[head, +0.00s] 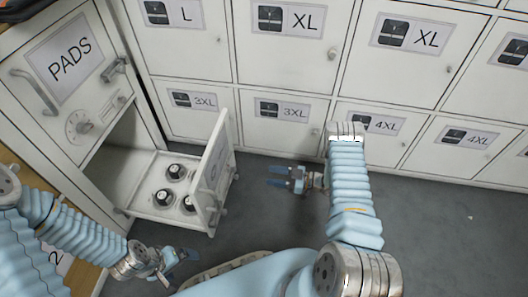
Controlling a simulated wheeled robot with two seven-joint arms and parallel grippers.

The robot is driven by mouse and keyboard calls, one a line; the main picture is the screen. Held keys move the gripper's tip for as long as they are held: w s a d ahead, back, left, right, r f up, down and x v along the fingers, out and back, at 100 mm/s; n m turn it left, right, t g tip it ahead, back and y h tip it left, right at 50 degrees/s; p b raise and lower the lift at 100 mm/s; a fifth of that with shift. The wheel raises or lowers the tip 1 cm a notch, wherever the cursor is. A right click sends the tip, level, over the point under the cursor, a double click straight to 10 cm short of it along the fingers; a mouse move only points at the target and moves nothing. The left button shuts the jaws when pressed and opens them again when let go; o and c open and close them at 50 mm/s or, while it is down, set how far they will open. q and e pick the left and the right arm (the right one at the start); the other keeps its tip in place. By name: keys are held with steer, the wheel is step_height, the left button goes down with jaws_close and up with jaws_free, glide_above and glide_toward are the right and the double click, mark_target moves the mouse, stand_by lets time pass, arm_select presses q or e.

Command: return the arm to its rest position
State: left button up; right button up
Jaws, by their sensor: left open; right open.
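My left arm comes in from the left, and its gripper (180,256) is low in the view, in front of the pulled-out drawer (150,199). It is open, with nothing seen between its fingers. My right arm reaches forward and bends down. Its gripper (280,178) points left over the grey floor, right of the drawer front and apart from it. It is open and empty.
The drawer holds several dark round items (175,171) and juts out from the cabinet marked PADS (67,62). White lockers (285,68) with size labels line the back. The grey floor (450,230) at right is clear.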

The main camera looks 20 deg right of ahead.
steer(key=w+a+r+m+t+h+p, duration=0.1)
steer(key=w+a+r+m+h+p, duration=0.3)
steer(key=w+r+m+h+p, duration=0.25)
steer(key=s+a+r+m+g+h+p, duration=0.1)
steer(key=s+a+r+m+g, duration=0.1)
steer(key=s, duration=0.6)
steer(key=s+a+r+m+g+h+p, duration=0.2)
steer(key=s+a+g, duration=0.2)
steer(key=s, duration=0.5)
steer(key=s+a+r+m+g+h+p, duration=0.1)
steer(key=s+a+g, duration=0.3)
steer(key=s, duration=0.4)
steer(key=shift+s+a+r+m+p, duration=0.2)
steer(key=shift+a+r+m+p, duration=0.25)
steer(key=shift+a+r+m, duration=0.35)
